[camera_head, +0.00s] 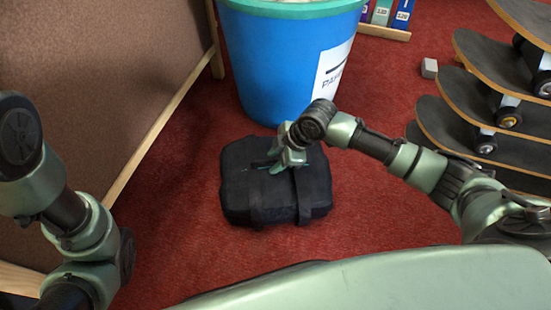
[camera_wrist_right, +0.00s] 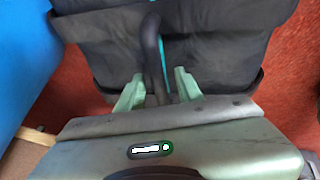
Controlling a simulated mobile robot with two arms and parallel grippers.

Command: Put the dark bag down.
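The dark bag (camera_head: 255,200) lies flat-side up below the blue bin, over the red carpet; I cannot tell whether its underside touches the floor. Two straps cross it and a dark handle rises from it. My right gripper (camera_head: 276,160) is at the handle, pointing down at the bag. In the right wrist view the bag (camera_wrist_right: 205,55) fills the upper part, and the handle (camera_wrist_right: 152,45) runs between the two pale green fingers of my right gripper (camera_wrist_right: 160,85), which are close on it. My left arm shows at the left edge; its gripper is out of view.
A blue bin (camera_head: 290,70) with a paper label stands just behind the bag. A brown panel (camera_head: 85,80) with a wooden edge is at left. Stacked skateboards (camera_head: 480,115) are at right, a small grey block (camera_head: 429,68) nearby. Red carpet (camera_head: 375,210) is clear right of the bag.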

